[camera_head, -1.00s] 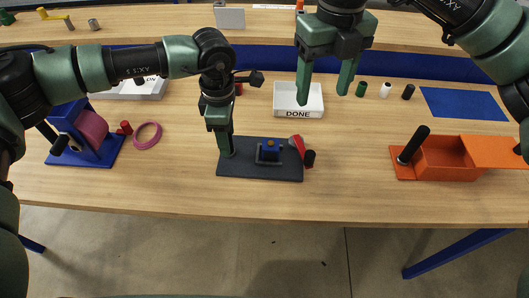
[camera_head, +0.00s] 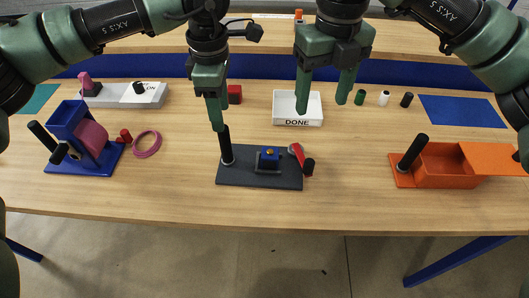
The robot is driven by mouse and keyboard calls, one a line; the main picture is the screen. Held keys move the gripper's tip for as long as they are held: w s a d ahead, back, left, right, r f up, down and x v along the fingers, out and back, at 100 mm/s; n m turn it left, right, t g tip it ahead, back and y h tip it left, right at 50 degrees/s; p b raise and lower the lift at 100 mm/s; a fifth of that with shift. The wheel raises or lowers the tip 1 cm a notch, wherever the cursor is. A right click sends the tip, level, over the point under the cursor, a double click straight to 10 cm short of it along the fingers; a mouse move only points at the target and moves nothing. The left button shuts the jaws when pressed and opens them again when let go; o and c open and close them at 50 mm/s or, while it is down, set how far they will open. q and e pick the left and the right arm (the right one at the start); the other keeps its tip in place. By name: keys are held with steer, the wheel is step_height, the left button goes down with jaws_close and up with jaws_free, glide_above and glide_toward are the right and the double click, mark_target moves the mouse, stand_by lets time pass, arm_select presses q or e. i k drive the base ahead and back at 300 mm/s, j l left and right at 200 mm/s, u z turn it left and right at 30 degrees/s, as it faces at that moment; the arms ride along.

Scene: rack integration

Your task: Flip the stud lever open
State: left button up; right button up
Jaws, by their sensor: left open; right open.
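A dark base plate (camera_head: 232,178) lies on the wooden table at the middle front. A black lever (camera_head: 226,146) stands nearly upright at its left end. My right gripper (camera_head: 324,98) is open and empty in front of the white DONE tray (camera_head: 298,122).
A blue holder with a pink roll (camera_head: 92,140) and a pink ring (camera_head: 147,144) are at left. An orange box (camera_head: 445,165) with a black handle is at right. Small cylinders (camera_head: 384,98) and a blue mat (camera_head: 460,111) lie behind it.

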mark_target(307, 164)
steer(key=k, duration=1.5)
